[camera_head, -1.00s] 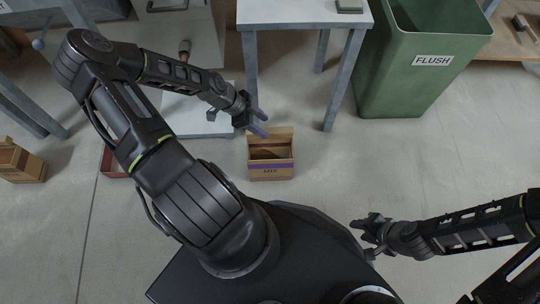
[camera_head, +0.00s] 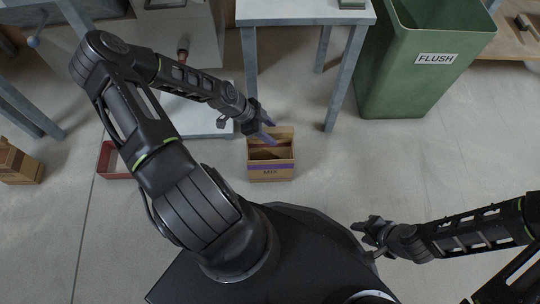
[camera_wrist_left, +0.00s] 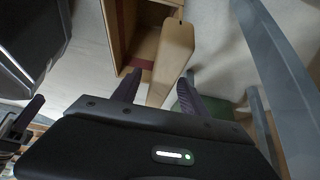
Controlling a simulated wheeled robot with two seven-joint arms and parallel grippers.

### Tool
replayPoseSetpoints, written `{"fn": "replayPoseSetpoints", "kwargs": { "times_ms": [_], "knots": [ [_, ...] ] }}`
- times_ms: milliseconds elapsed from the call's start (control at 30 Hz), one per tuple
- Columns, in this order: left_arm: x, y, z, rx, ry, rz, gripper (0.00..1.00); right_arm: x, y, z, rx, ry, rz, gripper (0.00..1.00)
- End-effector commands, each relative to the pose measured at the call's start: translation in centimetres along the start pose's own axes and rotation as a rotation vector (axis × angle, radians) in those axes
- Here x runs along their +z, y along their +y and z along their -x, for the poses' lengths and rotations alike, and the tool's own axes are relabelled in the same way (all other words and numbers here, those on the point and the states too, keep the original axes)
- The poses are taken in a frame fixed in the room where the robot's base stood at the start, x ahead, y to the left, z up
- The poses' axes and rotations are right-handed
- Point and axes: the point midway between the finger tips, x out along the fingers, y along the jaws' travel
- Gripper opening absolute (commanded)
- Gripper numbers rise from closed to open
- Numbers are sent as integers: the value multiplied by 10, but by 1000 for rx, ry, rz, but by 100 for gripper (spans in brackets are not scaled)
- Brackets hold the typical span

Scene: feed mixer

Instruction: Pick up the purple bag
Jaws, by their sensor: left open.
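A brown, open-topped container with a purple band (camera_head: 270,167) and a dark printed label stands upright on the floor in the head view. I take it for the purple bag. My left gripper (camera_head: 269,131) is open, with its purplish fingertips over the container's back rim. In the left wrist view its two fingers (camera_wrist_left: 160,90) point toward a tan panel (camera_wrist_left: 170,58), with an open brown interior beside it. I cannot tell whether the fingers touch it. My right gripper (camera_head: 366,232) is away to the right over bare floor; its jaw opening is unclear.
A grey table (camera_head: 300,12) stands behind the container, its legs close by. A green FLUSH bin (camera_head: 405,85) is at the back right. A red tray (camera_head: 112,163) and a cardboard box (camera_head: 18,163) lie to the left. Floor right of the container is clear.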

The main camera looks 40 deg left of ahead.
Motion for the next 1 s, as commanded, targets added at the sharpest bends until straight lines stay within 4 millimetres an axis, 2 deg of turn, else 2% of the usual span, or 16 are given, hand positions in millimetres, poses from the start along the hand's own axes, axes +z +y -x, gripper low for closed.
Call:
{"fn": "replayPoseSetpoints", "kwargs": {
  "times_ms": [367,900,1000],
  "knots": [
    [0,0,0,0,0,0,49,0,0,0,0,-1,0,36],
    [0,0,0,0,0,0,5,0,0,0,0,-1,0,36],
    [0,0,0,0,0,0,0,0,0,0,0,-1,0,36]
  ]
}}
